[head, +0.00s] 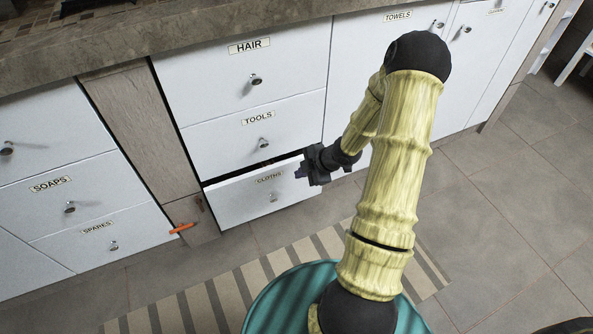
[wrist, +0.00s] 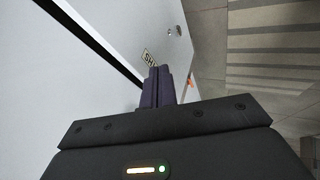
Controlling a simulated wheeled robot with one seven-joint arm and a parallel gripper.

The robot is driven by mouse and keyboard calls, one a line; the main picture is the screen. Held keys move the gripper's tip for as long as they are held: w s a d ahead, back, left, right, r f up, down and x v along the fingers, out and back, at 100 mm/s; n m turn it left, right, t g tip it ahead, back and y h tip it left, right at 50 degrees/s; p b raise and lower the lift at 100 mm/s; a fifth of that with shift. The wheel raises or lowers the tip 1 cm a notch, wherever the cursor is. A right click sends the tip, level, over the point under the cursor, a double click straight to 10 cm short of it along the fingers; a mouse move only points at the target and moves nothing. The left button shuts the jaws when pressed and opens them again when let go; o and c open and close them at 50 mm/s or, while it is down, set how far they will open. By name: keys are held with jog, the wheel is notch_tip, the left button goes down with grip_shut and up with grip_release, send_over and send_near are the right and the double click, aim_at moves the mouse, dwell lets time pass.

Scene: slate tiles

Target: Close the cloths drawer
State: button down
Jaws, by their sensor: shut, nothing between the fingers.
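The cloths drawer (head: 245,200) is the lowest of its stack, below the tools drawer, in the head view. It stands a little open, with a dark gap along its top edge. It also shows in the wrist view (wrist: 125,25), with part of its label and its round knob in sight. My gripper (head: 302,172) is at the drawer's upper right in the head view. In the wrist view its fingers (wrist: 158,85) are together and empty, close to the drawer front. I cannot tell whether they touch it.
The tools drawer (head: 230,133) and hair drawer (head: 205,75) above are shut. An orange object (head: 183,228) is by the wooden panel left of the cloths drawer. A striped mat (head: 200,305) lies on the tiled floor, which is clear at the right.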

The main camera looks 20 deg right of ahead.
jog(key=p+v, duration=0.4)
jog(key=v, duration=0.3)
jog(key=c, duration=2.2)
grip_release()
jog(key=c, duration=1.8)
grip_release()
jog(key=shift+r, duration=0.1)
jog(key=o, duration=0.4)
jog(key=shift+r, duration=0.3)
jog(key=shift+c, duration=0.2)
jog(key=shift+o, duration=0.5)
jog(key=r+m+h, duration=0.1)
jog(key=r+m+h+p, duration=0.1)
jog(key=r, duration=0.1)
jog(key=a+r+m, duration=0.1)
jog(key=r, duration=0.1)
jog(key=shift+w+r+m+g+h, duration=0.15)
jog(key=shift+w+m+g+h, duration=0.15)
jog(key=shift+g+h, duration=0.1)
jog(key=s+a+r+m+g+h+p, duration=0.1)
jog(key=s+a+r+m, duration=0.5)
jog(key=r, duration=0.2)
jog(key=s+a+r+m+g+p, duration=0.1)
jog(key=s+a+r+m+p, duration=0.1)
jog(key=s+a+r+m, duration=0.4)
notch_tip(320, 180, up, 2)
jog(key=shift+a+r+m+h+p, duration=0.1)
jog(key=shift+a+m+h+p, duration=0.25)
jog(key=shift+a+m, duration=0.2)
